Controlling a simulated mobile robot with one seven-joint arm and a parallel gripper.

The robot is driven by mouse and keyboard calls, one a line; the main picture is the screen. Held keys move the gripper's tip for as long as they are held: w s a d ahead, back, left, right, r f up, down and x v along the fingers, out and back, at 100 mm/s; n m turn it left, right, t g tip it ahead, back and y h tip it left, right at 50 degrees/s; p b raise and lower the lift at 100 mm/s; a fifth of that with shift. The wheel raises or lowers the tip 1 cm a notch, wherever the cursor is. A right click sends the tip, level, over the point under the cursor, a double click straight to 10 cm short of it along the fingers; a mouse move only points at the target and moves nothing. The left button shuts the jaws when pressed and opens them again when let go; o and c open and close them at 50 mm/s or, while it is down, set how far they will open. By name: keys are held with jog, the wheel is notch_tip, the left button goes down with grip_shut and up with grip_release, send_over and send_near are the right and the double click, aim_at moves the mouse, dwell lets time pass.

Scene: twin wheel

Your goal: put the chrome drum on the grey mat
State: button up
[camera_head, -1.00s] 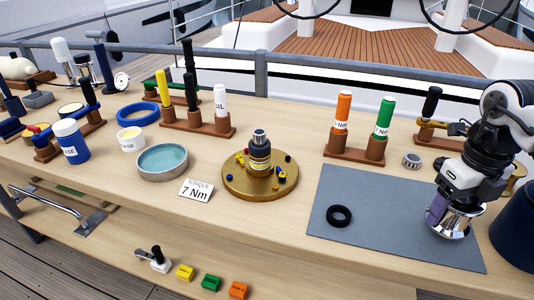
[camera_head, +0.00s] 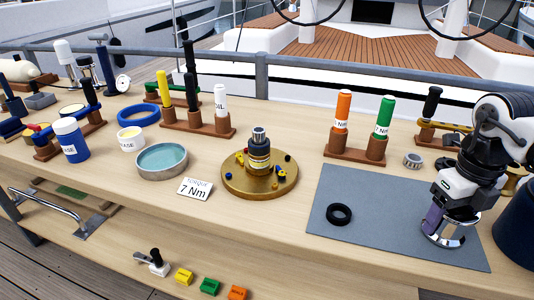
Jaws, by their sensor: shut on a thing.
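The chrome drum (camera_head: 447,235) is a shiny, rounded metal piece at the right side of the grey mat (camera_head: 375,205). My gripper (camera_head: 440,222) comes down from the upper right and is shut on the drum. The drum is over the mat's right part; I cannot tell whether its underside touches the mat. My fingers hide part of its upper side.
A black ring (camera_head: 339,214) lies on the mat's left part. A wooden holder (camera_head: 355,150) with orange and green tubes stands behind the mat. A small grey knurled ring (camera_head: 413,160) is behind it. A dark blue container (camera_head: 517,228) stands close on the right. The mat's middle is clear.

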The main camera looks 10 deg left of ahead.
jog(key=shift+f, duration=0.2)
dwell(0.5)
jog(key=o, duration=1.8)
jog(key=shift+o, duration=0.2)
notch_tip(320, 180, up, 14)
jog(key=p, duration=0.9)
jog(key=shift+f, duration=0.15)
jog(key=shift+s+f, duration=0.1)
